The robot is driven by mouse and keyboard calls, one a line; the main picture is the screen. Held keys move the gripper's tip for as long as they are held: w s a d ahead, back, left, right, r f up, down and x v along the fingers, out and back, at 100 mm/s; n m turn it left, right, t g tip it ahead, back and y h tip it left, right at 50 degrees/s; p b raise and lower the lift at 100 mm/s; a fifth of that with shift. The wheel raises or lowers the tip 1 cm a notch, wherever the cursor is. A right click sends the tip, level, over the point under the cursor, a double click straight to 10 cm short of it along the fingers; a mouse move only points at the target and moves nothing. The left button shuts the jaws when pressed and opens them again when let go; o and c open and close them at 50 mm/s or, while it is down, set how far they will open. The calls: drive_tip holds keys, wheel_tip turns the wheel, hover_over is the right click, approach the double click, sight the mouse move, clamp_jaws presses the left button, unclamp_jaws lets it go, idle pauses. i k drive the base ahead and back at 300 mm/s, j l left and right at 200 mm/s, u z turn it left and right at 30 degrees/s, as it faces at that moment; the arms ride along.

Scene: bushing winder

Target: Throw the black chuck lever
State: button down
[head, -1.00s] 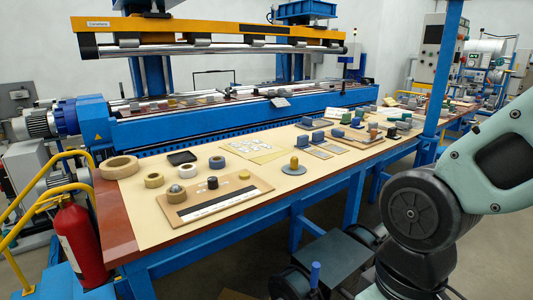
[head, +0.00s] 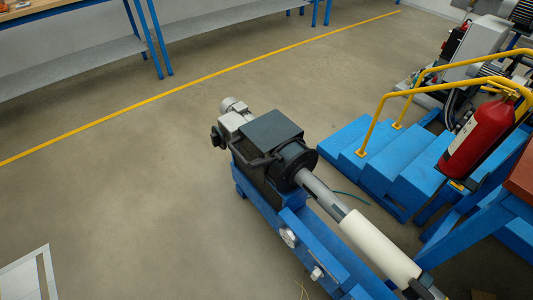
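In the head view a winding machine has a dark headstock box (head: 270,132) at its far end. A round black chuck (head: 298,160) faces the near side of this box. A grey shaft (head: 320,190) runs from the chuck to a white roll (head: 378,247). A dark bar-like shape, perhaps the black chuck lever (head: 262,162), lies along the left side of the headstock; it blends with the dark housing, and I cannot tell its position clearly. My gripper is not in view.
Blue steps (head: 372,150) with a yellow handrail (head: 385,97) stand right of the chuck. A red extinguisher (head: 478,138) is beside them. The blue machine bed (head: 310,240) runs to the lower edge. Open floor (head: 130,190) lies to the left, with a yellow line (head: 210,80) beyond.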

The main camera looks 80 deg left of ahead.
sight(255, 164)
drive_tip(key=j+u, duration=0.2)
drive_tip(key=u, duration=2.2)
drive_tip(key=i+l+u, duration=0.35)
drive_tip(key=i+l, duration=0.1)
drive_tip(key=l, duration=0.1)
